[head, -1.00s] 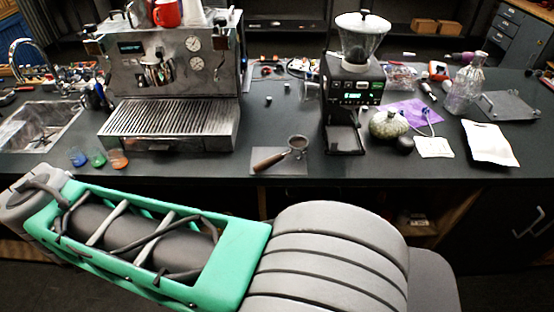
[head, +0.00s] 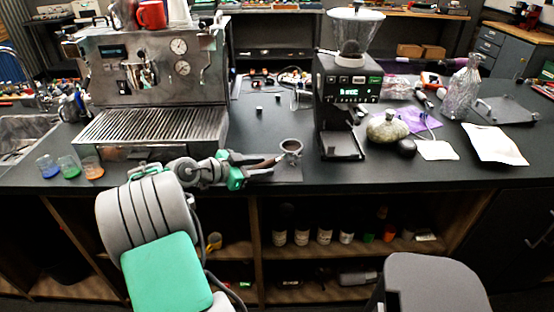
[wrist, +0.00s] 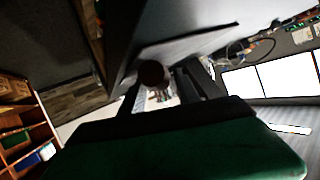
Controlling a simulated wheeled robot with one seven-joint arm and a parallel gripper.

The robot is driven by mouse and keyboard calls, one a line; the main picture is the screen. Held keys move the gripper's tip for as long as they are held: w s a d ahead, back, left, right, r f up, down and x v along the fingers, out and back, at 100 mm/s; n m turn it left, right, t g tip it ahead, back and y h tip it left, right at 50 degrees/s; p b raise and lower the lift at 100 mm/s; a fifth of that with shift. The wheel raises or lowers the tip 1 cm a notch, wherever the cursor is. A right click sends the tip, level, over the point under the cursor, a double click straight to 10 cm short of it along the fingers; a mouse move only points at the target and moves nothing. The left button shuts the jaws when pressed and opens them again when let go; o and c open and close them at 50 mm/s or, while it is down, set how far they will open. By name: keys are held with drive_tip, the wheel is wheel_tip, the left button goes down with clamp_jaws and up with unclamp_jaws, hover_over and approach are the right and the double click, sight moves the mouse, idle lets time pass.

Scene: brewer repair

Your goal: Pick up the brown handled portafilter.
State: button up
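The portafilter sits near the front edge of the dark counter, its metal basket (head: 291,149) to the right and its brown handle pointing left. My gripper (head: 268,163) reaches in from the left at counter height, its fingers spread around the handle and partly hiding it. In the wrist view, the round brown handle end (wrist: 152,73) shows between the two dark fingers of my gripper (wrist: 162,88), with a gap beside it. I cannot tell whether either finger touches it.
The grinder (head: 346,100) stands close on the right. Open shelves with bottles (head: 324,232) are below.

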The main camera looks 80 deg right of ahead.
drive_tip(key=shift+s+d, duration=0.15)
drive_tip(key=shift+d, duration=0.05)
clamp_jaws()
idle(1.3)
